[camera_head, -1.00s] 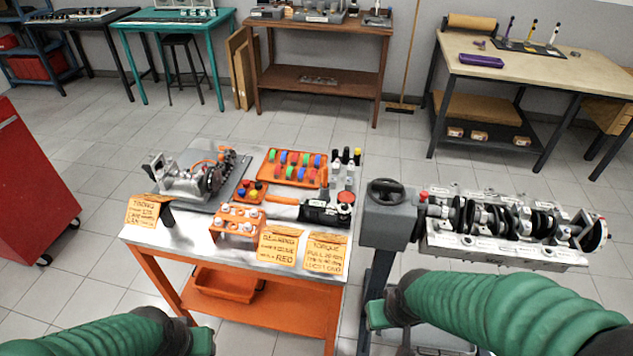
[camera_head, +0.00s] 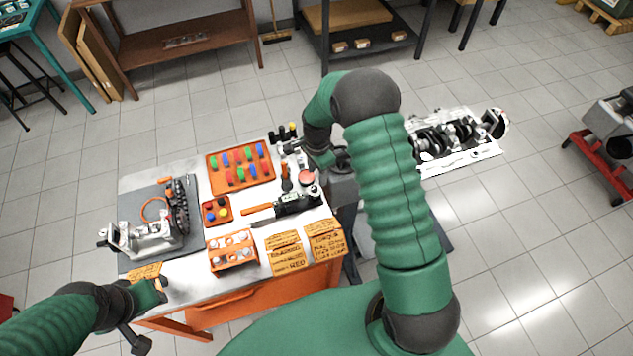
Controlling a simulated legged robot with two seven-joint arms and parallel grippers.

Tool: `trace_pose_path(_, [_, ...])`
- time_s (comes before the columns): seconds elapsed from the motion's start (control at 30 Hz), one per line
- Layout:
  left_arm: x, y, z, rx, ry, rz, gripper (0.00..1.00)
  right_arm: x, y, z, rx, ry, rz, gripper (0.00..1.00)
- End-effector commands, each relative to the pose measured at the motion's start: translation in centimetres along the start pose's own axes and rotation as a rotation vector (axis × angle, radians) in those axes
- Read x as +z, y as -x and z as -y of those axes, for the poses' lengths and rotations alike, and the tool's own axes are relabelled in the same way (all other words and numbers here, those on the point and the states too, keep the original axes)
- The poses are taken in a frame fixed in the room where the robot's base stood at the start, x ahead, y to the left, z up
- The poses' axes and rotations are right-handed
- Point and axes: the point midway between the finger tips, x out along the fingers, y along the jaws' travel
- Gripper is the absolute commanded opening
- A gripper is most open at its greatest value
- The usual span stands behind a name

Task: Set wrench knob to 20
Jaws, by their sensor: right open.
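The torque wrench (camera_head: 296,203) lies on the metal-topped cart, with an orange handle at its left and a dark body. A round red knob (camera_head: 306,177) shows at the body's right end; its setting is too small to read. My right gripper (camera_head: 303,152) is open above the cart's back right corner, just beyond the knob and apart from it. The wrist partly hides its fingers. My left gripper (camera_head: 152,312) is low at the cart's front left corner, away from the wrench; its opening is unclear.
An orange tray of coloured parts (camera_head: 240,168), a small orange bin (camera_head: 217,211) and an orange socket rack (camera_head: 232,251) stand left of the wrench. Small bottles (camera_head: 283,133) stand behind. Two note cards (camera_head: 286,252) lie in front. An engine block (camera_head: 458,140) is at the right.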

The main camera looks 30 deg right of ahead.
Motion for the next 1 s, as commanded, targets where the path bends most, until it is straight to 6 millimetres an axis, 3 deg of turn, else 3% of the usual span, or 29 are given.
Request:
trace_pose_path(0.2, [-0.5,1.7,0.0,0.000,0.001,-0.001,0.36,0.1,-5.4,0.0,0.003,0.001,0.002,0.44])
trace_pose_path(0.3, [-0.6,2.0,0.0,0.000,0.001,-0.001,0.36,0.0,-7.2,-0.1,0.000,0.001,0.001,0.44])
trace_pose_path(0.47, [-0.6,2.2,0.0,0.000,0.001,-0.001,0.36,0.0,-8.5,-0.2,-0.005,0.000,0.000,0.44])
trace_pose_path(0.7, [-0.6,2.2,0.0,0.000,0.000,-0.001,0.36,0.0,-8.9,0.0,-0.002,0.001,0.000,0.44])
trace_pose_path(1.0, [-0.6,2.2,0.0,0.000,0.001,-0.001,0.36,0.0,-8.8,0.0,-0.003,0.002,0.001,0.06])
